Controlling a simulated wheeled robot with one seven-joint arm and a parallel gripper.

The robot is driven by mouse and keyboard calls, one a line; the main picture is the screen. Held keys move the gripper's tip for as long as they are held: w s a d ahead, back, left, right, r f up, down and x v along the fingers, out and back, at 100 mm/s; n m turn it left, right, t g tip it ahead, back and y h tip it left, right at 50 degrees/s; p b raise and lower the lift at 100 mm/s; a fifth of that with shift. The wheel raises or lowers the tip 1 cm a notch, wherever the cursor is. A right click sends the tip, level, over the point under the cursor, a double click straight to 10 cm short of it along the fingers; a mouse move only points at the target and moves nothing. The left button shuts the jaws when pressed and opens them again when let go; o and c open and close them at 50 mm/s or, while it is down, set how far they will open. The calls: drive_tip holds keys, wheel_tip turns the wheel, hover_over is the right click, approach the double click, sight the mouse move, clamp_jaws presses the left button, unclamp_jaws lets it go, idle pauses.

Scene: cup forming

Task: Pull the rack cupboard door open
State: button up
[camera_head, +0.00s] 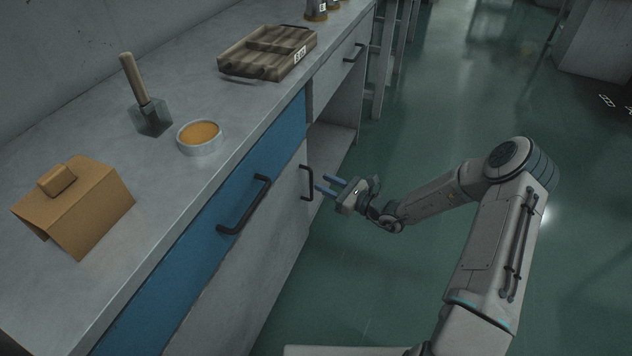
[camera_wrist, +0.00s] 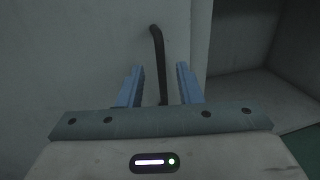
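The cupboard door (camera_head: 262,228) is a pale grey panel below the blue drawer, and it looks closed. Its black vertical bar handle (camera_head: 308,183) sits near the door's right edge. My gripper (camera_head: 325,187) is in front of the handle with its blue fingers pointing at the door. In the wrist view the fingers of my gripper (camera_wrist: 158,84) are apart, and the handle (camera_wrist: 158,60) shows in the gap between them. The handle's lower part is hidden behind the gripper body. I cannot tell whether the fingertips reach around the bar.
The blue drawer (camera_head: 205,250) above has its own black handle (camera_head: 244,205). An open shelf (camera_head: 330,145) lies right of the door. The green floor (camera_head: 420,110) is clear.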

drive_tip(key=shift+b+x, duration=0.35)
drive_tip(key=shift+x, duration=1.8)
clamp_jaws()
drive_tip(key=shift+d, duration=0.15)
